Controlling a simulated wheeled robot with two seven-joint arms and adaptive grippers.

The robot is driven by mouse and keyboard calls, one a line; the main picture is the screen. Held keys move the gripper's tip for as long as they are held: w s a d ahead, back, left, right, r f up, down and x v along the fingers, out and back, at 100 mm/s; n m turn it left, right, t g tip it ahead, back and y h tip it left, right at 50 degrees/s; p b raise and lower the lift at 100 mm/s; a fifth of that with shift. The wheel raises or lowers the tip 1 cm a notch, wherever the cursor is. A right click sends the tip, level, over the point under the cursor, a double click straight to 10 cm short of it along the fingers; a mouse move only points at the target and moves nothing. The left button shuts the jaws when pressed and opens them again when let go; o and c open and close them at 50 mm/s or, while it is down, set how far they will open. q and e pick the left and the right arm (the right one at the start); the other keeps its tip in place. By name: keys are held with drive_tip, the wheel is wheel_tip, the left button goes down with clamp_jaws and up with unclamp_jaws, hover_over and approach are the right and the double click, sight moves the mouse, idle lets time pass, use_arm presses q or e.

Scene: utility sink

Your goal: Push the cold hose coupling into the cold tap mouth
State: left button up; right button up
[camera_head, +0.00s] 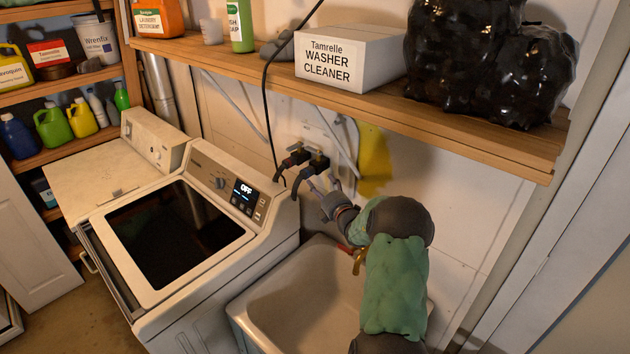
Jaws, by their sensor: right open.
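Two wall taps sit side by side above the back corner of the washer. A short dark hose (299,182) bends up to the right tap. Its coupling is small and dark, and I cannot tell whether it is seated in the tap mouth or just below it. My right gripper (324,187) is open, with its fingers just below and right of the right tap, close to the hose end. My left gripper is not in view.
The washer (205,180) stands left of the taps. A utility sink (310,295) with a brass faucet (358,262) lies below my right arm. A wooden shelf (440,120) overhangs, carrying a washer cleaner box (345,57) and black bags (480,65). A black cable hangs left of the taps.

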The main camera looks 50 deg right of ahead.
drive_tip(key=shift+v, duration=1.9)
